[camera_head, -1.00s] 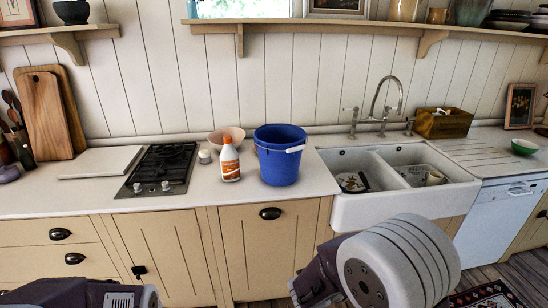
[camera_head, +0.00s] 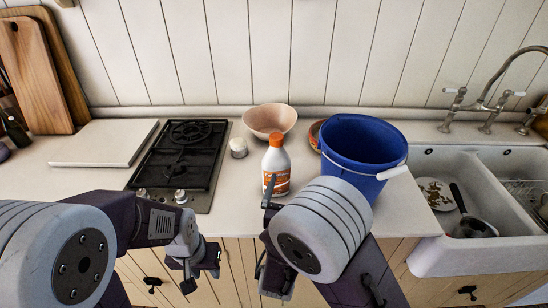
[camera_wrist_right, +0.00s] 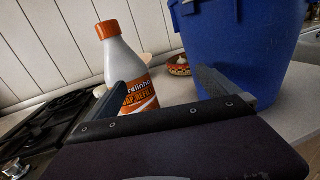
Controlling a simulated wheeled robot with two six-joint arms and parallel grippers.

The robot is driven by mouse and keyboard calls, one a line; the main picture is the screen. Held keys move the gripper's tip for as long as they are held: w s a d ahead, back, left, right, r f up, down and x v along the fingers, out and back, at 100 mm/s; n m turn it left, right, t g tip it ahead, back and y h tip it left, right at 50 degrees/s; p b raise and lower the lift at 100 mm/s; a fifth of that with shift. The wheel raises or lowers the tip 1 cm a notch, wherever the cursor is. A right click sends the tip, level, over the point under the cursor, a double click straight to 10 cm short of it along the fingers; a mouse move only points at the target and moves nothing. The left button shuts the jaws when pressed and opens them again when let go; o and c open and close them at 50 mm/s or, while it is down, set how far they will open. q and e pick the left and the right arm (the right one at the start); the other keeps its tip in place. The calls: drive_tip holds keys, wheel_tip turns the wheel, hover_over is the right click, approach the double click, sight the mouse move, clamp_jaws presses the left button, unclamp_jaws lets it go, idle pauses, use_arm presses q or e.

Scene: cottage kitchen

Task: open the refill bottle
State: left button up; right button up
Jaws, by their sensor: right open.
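The refill bottle (camera_head: 276,165) is white with an orange cap (camera_head: 276,139) and an orange label. It stands upright on the counter left of the blue bucket, with its cap on. It also shows in the right wrist view (camera_wrist_right: 122,65), beyond the left-hand finger, which hides part of its label. My right gripper (camera_head: 268,230) is open and empty, in front of the bottle at the counter's front edge. Its spread fingers show in the wrist view (camera_wrist_right: 165,88). My left gripper (camera_head: 198,275) hangs in front of the cabinets, left of the bottle; its jaw gap is unclear.
The blue bucket (camera_head: 350,150) stands close right of the bottle. A pinkish bowl (camera_head: 270,119) and a small white jar (camera_head: 238,147) are behind it. A black hob (camera_head: 180,155) lies left, the sink (camera_head: 430,240) right. A patterned item (camera_wrist_right: 179,66) sits behind the bucket.

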sight(276, 186)
drive_tip(key=shift+n+y, duration=0.7)
drive_tip(key=shift+y, duration=0.1)
drive_tip(key=a+f, duration=0.2)
drive_tip(key=a, duration=0.1)
drive_tip(key=shift+s+a+f, duration=0.1)
drive_tip(key=shift+a+f, duration=0.15)
drive_tip(key=shift+f, duration=0.05)
drive_tip(key=shift+s+a+n+y+b, duration=0.3)
drive_tip(key=shift+s+a+y+b, duration=0.1)
drive_tip(key=shift+s+a, duration=0.7)
drive_tip(key=w, duration=0.3)
drive_tip(key=shift+w+d+p, duration=0.25)
drive_tip(key=shift+w+p, duration=0.05)
drive_tip(key=shift+p, duration=0.05)
drive_tip(key=shift+w+f, duration=0.1)
drive_tip(key=shift+w, duration=0.55)
drive_tip(key=w+p, duration=0.1)
drive_tip(key=w, duration=0.3)
drive_tip(key=shift+w+d, duration=0.1)
drive_tip(key=shift+w, duration=0.25)
use_arm(q)
drive_tip(key=shift+w+r, duration=0.15)
drive_tip(key=shift+r, duration=0.15)
use_arm(e)
drive_tip(key=shift+s, duration=0.15)
